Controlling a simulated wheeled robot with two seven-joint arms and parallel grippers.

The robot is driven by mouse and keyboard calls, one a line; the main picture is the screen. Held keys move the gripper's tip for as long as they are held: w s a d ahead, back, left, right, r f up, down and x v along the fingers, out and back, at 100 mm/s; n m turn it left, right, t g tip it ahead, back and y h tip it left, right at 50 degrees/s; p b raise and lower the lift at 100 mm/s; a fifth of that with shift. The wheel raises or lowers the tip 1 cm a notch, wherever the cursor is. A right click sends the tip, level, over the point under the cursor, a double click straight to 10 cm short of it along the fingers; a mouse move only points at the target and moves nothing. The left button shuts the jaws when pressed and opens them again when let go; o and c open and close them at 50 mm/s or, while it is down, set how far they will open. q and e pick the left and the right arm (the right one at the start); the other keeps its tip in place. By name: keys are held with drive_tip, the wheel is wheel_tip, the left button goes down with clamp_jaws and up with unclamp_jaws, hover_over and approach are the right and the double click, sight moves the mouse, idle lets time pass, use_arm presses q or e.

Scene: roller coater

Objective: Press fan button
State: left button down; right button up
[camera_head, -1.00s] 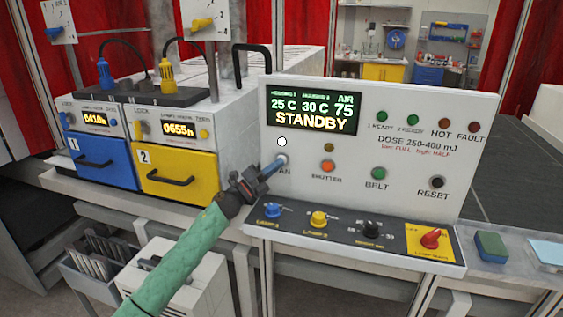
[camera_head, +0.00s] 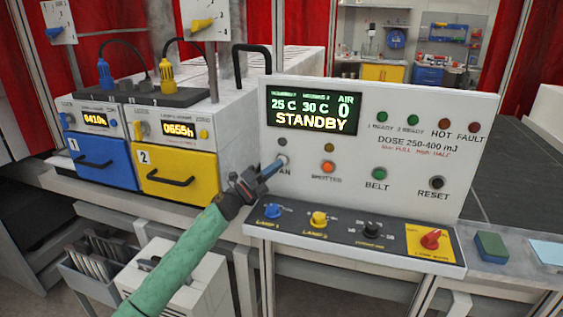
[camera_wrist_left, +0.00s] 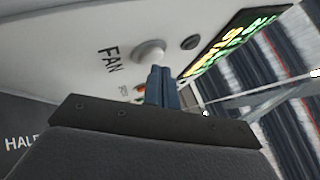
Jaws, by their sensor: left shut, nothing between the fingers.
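The fan button (camera_head: 282,159) is a pale round knob at the left of the white control panel (camera_head: 400,110), above a label partly hidden by my gripper. My left gripper (camera_head: 271,168) is shut and empty, its blue fingertips at the button. In the left wrist view, the fingertips (camera_wrist_left: 160,78) lie close to the white fan button (camera_wrist_left: 149,51) beside the word FAN; I cannot tell if they touch it. The small lamp (camera_head: 282,142) above the button is dark. The display (camera_head: 314,110) reads STANDBY, 25 C, 30 C and AIR 0. My right gripper is not in view.
The shutter button (camera_head: 328,166), belt button (camera_head: 379,173) and reset button (camera_head: 437,182) sit to the right on the panel. Below are lamp knobs and a red switch (camera_head: 431,238). Blue and yellow lamp drawers (camera_head: 176,178) stand at left.

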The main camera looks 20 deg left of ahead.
use_arm(q)
drive_tip(key=shift+s, duration=0.45)
drive_tip(key=s, duration=0.5)
drive_tip(key=shift+a, duration=0.1)
idle(0.4)
idle(0.5)
